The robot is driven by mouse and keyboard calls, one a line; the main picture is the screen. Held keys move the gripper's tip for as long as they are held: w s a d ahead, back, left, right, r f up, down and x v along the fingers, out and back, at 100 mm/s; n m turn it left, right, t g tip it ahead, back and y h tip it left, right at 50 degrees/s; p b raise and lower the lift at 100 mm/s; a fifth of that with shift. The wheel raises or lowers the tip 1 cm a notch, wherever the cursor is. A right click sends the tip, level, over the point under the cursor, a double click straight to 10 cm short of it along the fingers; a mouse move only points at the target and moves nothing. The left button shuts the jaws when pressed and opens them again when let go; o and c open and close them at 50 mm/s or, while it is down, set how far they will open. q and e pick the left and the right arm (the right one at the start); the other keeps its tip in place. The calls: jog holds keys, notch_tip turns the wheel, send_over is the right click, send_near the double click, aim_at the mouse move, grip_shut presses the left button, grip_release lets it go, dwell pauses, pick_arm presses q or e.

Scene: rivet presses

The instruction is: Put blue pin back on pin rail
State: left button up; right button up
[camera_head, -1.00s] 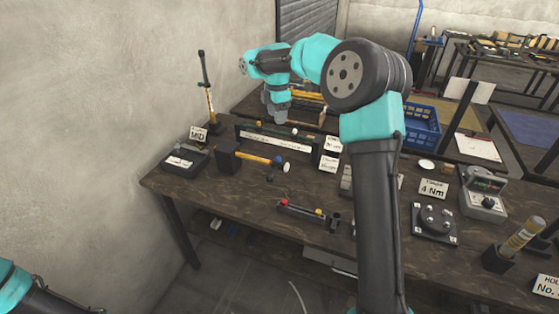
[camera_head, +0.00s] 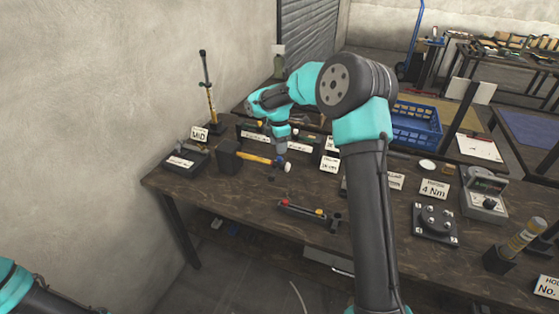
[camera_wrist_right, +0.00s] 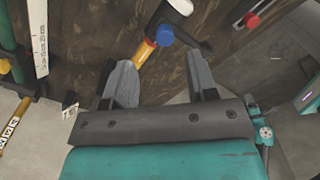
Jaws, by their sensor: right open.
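The blue pin (camera_head: 279,160) shows as a blue knob by the end of a yellow handle on the bench, with a white end beside it. It also shows in the right wrist view (camera_wrist_right: 165,36), just beyond the fingertips. Whether it lies on or beside the handle I cannot tell. My right gripper (camera_head: 281,148) is open and empty, right above the blue pin, its fingers (camera_wrist_right: 162,75) apart. The likely pin rail (camera_head: 300,211), a low dark rail with a red and a yellow knob, stands nearer the front edge. My left gripper is out of view.
A black block (camera_head: 228,158) joins the yellow handle's left end. Behind stands a long dark rack (camera_head: 254,137) with a white label strip. A blue crate (camera_head: 415,125) is behind right.

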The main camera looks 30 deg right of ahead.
aim_at(279, 157)
jog(key=shift+s+f, duration=0.2)
jog(key=shift+f, duration=1.1)
jog(key=shift+s+f, duration=0.15)
jog(key=shift+f, duration=1.15)
grip_shut()
jog(key=shift+r, duration=0.1)
jog(key=shift+r, duration=1.75)
jog(key=s+a+r, duration=0.1)
jog(key=s+a, duration=0.7)
jog(key=s, duration=0.5)
jog(key=shift+s+a+r, duration=0.15)
jog(key=shift+s+r, duration=0.05)
jog(key=shift+s, duration=0.15)
